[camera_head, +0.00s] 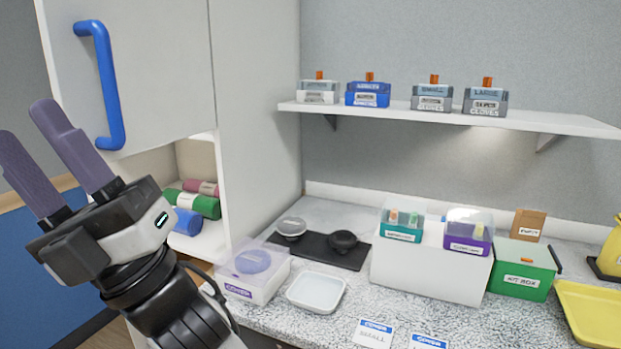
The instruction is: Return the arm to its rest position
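My gripper (55,165) is raised at the left of the head view, in front of the white cabinet. Its two purple-grey fingers point up and to the left, spread apart, with nothing between them. My dark arm runs down from it to the bottom edge. The white cabinet door (150,70) with a blue handle (108,85) is behind and above the fingers; the handle is a little right of them in the picture. I cannot tell how near the fingers are to the door.
Rolled green, red and blue items (195,203) lie in the cabinet opening. The speckled counter (290,325) holds a clear cover box (250,270), a white tray (316,292), a black mat (310,250), a green kit box (522,268) and a yellow tray (590,313). Glove boxes stand on the shelf (400,112).

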